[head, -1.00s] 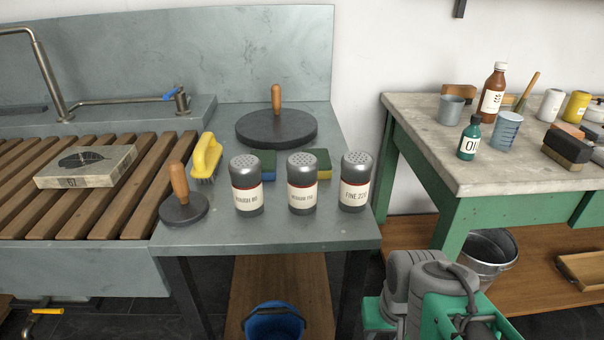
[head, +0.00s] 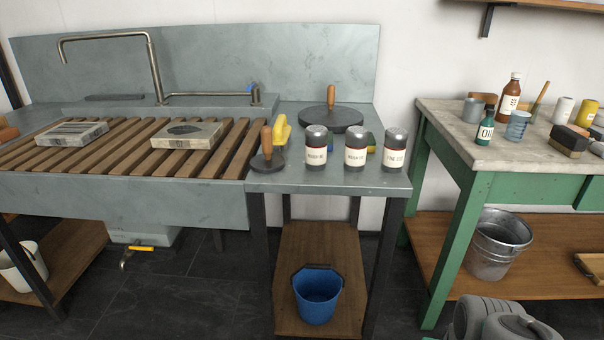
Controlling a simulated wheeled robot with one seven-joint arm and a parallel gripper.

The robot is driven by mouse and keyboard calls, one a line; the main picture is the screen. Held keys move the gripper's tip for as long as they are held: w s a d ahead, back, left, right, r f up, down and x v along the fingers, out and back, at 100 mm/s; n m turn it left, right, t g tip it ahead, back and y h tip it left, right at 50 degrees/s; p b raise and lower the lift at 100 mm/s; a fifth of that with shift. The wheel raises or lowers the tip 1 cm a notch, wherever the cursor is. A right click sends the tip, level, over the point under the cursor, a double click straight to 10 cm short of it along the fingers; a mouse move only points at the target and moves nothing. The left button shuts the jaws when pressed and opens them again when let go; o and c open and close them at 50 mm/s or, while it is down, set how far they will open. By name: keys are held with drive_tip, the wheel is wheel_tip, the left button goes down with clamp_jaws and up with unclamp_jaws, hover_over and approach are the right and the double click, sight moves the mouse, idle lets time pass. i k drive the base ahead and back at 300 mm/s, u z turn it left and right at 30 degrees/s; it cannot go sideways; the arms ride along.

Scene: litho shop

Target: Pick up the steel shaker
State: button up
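Three similar shakers with steel perforated tops, dark bodies and cream labels stand upright in a row near the front of the grey sink-side counter (head: 290,182). They are the left shaker (head: 316,146), the middle shaker (head: 355,148) and the right shaker (head: 394,150). The right label appears to read "FINE 220"; the left one seems to begin with "ROUGH". I cannot tell from the picture that only one of them is steel. My gripper is out of view; only grey parts of my arm show at the bottom right, well below the shakers.
Left of the shakers stand a wooden-handled dark disc (head: 267,158) and a yellow brush (head: 281,132). Behind are a larger disc (head: 332,117) and sponges. A green-legged table (head: 450,125) stands right, across a gap. A blue bucket (head: 317,295) sits on the low shelf.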

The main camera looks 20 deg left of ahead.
sight(316, 138)
drive_tip(key=k, duration=0.25)
drive_tip(key=u, duration=1)
